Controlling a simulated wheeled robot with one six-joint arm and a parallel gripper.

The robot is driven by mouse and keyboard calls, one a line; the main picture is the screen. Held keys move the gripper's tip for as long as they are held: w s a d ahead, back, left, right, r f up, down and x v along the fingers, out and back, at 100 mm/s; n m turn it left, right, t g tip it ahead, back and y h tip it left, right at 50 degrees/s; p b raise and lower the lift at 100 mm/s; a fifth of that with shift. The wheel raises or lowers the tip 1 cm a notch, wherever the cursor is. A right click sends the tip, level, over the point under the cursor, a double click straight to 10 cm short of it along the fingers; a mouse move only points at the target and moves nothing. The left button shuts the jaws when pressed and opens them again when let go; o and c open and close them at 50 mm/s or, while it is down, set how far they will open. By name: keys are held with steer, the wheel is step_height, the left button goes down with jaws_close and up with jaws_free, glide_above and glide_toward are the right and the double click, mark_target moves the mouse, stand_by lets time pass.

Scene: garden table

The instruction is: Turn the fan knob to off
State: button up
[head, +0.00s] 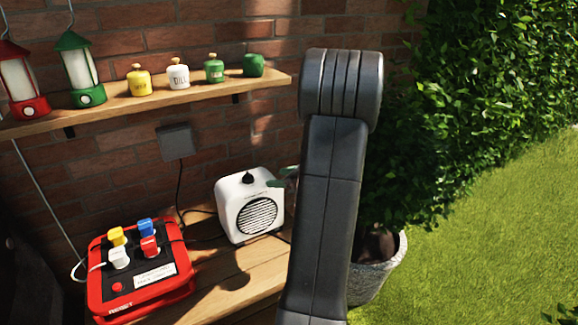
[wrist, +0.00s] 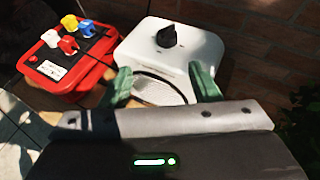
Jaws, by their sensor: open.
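The white fan (head: 249,207) stands on the wooden table, with a round dark grille on its front. Its black knob (head: 248,178) sits on top. In the wrist view the fan (wrist: 190,62) lies just beyond my gripper, and the knob (wrist: 167,36) stands up from its top face. My gripper (wrist: 163,84) is open and empty, its two green fingers apart in front of the fan. The fingers are short of the knob and not touching it. In the head view my arm hides most of the gripper; a green finger shows at the fan's right side.
A red power box (head: 140,292) with several coloured plugs stands left of the fan. A shelf (head: 160,97) above holds two lanterns and several small jars. A planter (head: 378,268) stands at right.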

mark_target(252, 177)
steer(key=p+x, duration=0.1)
steer(key=x, duration=0.5)
steer(key=w+p+x, duration=0.1)
steer(key=x, duration=0.6)
steer(key=shift+w+r, duration=0.1)
steer(key=shift+w, duration=0.15)
steer(key=c, duration=1)
steer(key=shift+w+d+n+g+y+p, duration=0.1)
steer(key=shift+n+g+y, duration=0.15)
steer(key=shift+n+g, duration=0.45)
steer(key=shift+w+a+n+g+y+p, duration=0.15)
steer(key=shift+n+g+y, duration=0.15)
steer(key=shift+n+g, duration=0.35)
steer(key=shift+w+d+n+g+y+p, duration=0.15)
steer(key=shift+n+g+y, duration=0.1)
steer(key=shift+n+g, duration=0.4)
steer(key=shift+s, duration=0.15)
steer(key=o, duration=1)
